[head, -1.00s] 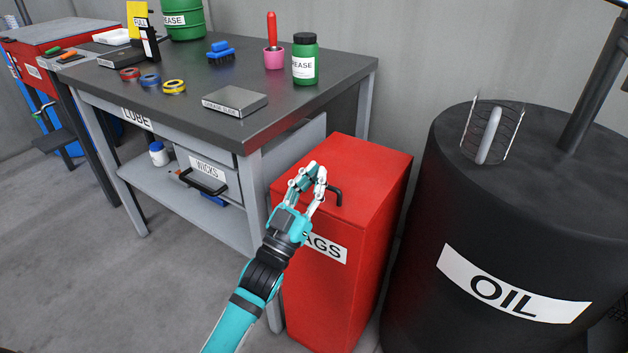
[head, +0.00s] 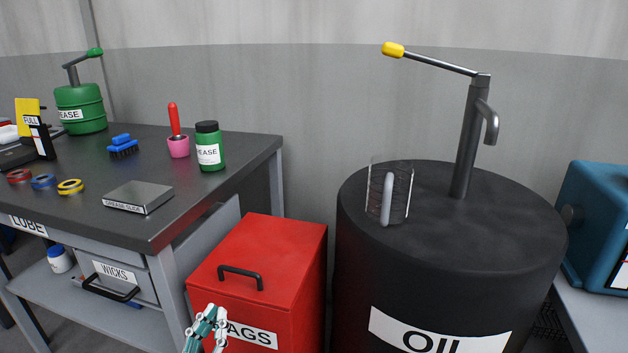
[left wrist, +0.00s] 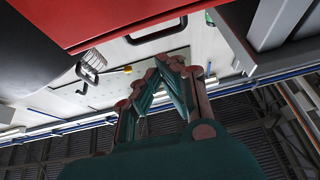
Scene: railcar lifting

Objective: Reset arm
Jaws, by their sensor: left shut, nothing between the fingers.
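My left gripper (head: 207,328) shows at the bottom of the head view, in front of the red rags bin (head: 262,255). Its fingers point up and meet at the tips, with nothing between them. The left wrist view shows the same gripper (left wrist: 172,62) with its fingers closed together and empty. The bin's lid is down, and its black handle (head: 240,273) is clear of the fingers. My right gripper is in neither view.
A dark workbench (head: 95,215) at left holds a green grease jar (head: 209,147), a pink cup (head: 178,147), a flat grey box (head: 138,197) and tape rolls. A black oil drum (head: 450,270) with a pump stands right of the bin. A blue machine (head: 600,225) is at far right.

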